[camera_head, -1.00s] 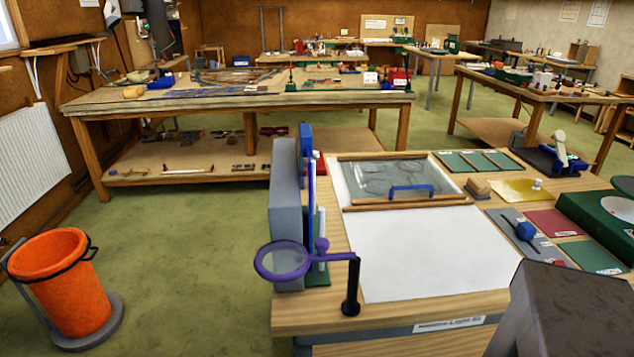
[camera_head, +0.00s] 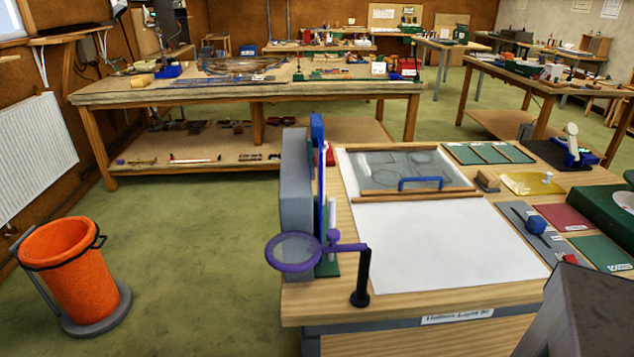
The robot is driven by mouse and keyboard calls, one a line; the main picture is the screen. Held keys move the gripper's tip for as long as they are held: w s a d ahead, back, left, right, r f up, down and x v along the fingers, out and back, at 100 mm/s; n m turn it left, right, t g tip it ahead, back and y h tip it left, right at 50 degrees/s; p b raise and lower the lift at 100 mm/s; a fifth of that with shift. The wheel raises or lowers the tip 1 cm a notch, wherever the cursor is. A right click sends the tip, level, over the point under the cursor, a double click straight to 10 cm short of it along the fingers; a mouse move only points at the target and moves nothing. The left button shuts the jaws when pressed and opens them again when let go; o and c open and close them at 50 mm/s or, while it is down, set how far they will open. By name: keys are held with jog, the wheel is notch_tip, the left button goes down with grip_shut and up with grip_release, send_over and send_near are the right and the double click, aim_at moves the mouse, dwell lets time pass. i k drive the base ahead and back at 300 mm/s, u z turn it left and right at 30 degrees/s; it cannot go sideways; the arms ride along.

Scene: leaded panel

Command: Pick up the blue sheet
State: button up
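Narrow upright blue pieces (camera_head: 318,172) stand on edge at the left side of the near bench, against a grey upright block (camera_head: 296,180). They show nearly edge-on, so I cannot tell which is the blue sheet. A purple-rimmed magnifier (camera_head: 293,252) on a black post stands in front of their lower end. No gripper fingers show in this view. A dark grey block-like shape at the bottom right may be part of my arm.
The near bench (camera_head: 420,305) holds white paper (camera_head: 440,240), a clear sheet (camera_head: 400,168) with a blue handle, and red (camera_head: 565,217), green and yellow sheets at right. An orange bin (camera_head: 75,270) stands on the floor at left. Green floor between it and the bench is clear.

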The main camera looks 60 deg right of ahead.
aim_at(316, 127)
jog(key=k, duration=2.2)
jog(key=z, duration=0.95)
jog(key=i, duration=1)
